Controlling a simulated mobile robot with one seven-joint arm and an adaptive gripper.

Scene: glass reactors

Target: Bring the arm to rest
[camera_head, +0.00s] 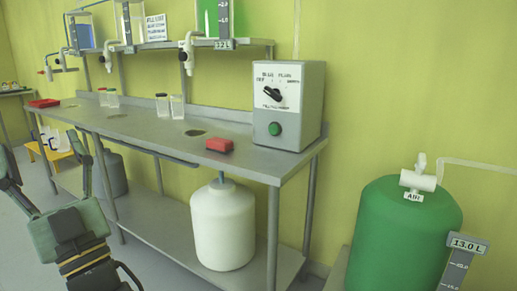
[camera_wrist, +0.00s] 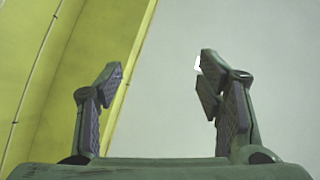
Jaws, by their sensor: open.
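My gripper (camera_head: 48,170) is at the lower left of the head view, in front of the steel bench. Its two fingers stand wide apart with nothing between them. In the wrist view my gripper (camera_wrist: 160,85) also shows open and empty, with its fingers against a bare pale surface and a yellow wall. No object touches the fingers in either view.
A steel bench (camera_head: 150,128) bears a grey control box (camera_head: 312,115), a red block (camera_head: 219,145) and several small jars. A white tank (camera_head: 224,228) stands on its lower shelf. A green tank (camera_head: 400,235) stands at the right.

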